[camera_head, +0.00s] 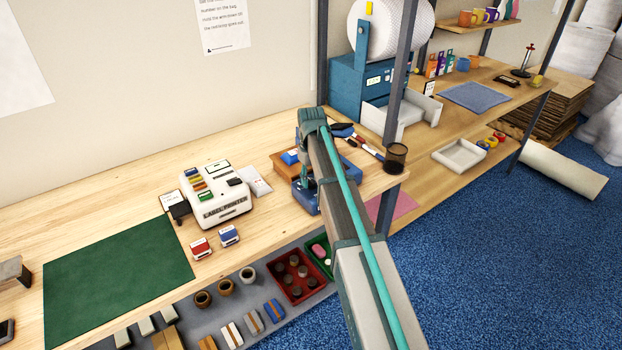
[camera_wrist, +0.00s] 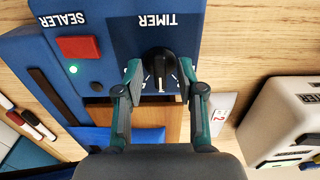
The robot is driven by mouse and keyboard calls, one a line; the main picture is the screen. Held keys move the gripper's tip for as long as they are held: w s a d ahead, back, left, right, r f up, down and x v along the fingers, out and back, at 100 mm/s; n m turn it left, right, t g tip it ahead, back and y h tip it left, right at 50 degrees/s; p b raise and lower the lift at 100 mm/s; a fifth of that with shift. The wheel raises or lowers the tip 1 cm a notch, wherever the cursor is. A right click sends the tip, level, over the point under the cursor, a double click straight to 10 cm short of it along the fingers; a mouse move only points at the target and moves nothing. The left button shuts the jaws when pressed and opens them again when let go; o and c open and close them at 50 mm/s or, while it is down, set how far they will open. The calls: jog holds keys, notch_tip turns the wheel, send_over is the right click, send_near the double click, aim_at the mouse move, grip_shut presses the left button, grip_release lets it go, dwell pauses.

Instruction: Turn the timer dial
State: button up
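The black timer dial (camera_wrist: 160,66) sits on the dark blue sealer (camera_wrist: 108,62) under an upside-down TIMER label in the wrist view. White tick marks show around the dial, with a pale pointer line at its lower edge. My gripper (camera_wrist: 160,76) is open, with one fingertip on each side of the dial. Narrow gaps seem to show between the fingers and the dial; contact is hard to judge. In the head view the blue sealer (camera_head: 306,198) is partly hidden by my arm, and the dial cannot be made out.
A red button (camera_wrist: 78,48) and a lit green lamp (camera_wrist: 73,69) are on the sealer. The white label printer (camera_head: 214,196) stands left of it, with a small bag (camera_head: 255,181) between. A mesh cup (camera_head: 396,158) is at the right. The green mat (camera_head: 118,268) is bare.

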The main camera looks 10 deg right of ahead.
aim_at(312, 180)
notch_tip(312, 180, up, 12)
dwell(0.5)
jog(key=shift+d+f, duration=0.1)
